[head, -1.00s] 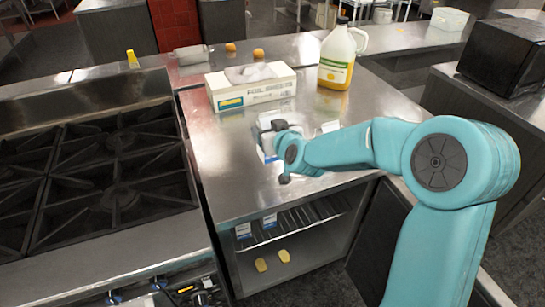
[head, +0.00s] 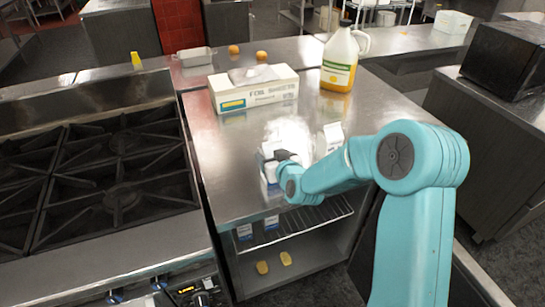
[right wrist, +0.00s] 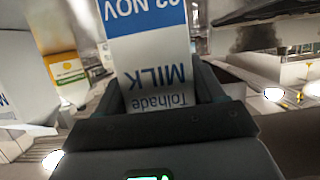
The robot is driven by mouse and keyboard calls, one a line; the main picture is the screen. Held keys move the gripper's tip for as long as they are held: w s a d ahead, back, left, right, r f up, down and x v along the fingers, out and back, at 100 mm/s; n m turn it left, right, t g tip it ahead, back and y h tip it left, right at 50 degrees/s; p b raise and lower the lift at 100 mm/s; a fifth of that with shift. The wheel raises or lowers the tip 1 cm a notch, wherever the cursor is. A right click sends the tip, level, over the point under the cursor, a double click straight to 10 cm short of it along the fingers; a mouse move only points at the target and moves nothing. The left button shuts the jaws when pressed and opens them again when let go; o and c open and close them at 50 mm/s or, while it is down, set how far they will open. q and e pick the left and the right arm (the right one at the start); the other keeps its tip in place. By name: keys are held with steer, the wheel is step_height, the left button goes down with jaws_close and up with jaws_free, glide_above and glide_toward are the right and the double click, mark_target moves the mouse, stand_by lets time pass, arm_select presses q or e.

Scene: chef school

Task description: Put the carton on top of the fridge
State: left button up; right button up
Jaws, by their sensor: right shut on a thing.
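The white and blue milk carton (head: 268,172) is at the front part of the steel fridge top (head: 225,180). My right gripper (head: 284,157) is shut on it, and the arm hides part of it. In the right wrist view the carton (right wrist: 155,75) sits between both fingers (right wrist: 158,98), its lettering upside down. I cannot tell whether its base touches the steel. A second white carton (head: 331,138) stands just behind to the right. The fridge front is open, with more cartons (head: 271,222) on its wire rack. My left gripper is not in view.
A foil box (head: 255,93) and a juice jug (head: 338,62) stand at the back of the fridge top. A gas stove (head: 110,175) adjoins it on the left. Two yellow items (head: 274,263) lie on the fridge floor. The left part of the top is clear.

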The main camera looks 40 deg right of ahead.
steer(key=o, duration=1.4)
steer(key=shift+w+f, duration=0.15)
steer(key=shift+a, duration=0.1)
steer(key=shift+r, duration=0.2)
steer(key=shift+r+p, duration=0.1)
steer(key=shift+p, duration=0.2)
steer(key=b+v, duration=0.2)
steer(key=v, duration=1)
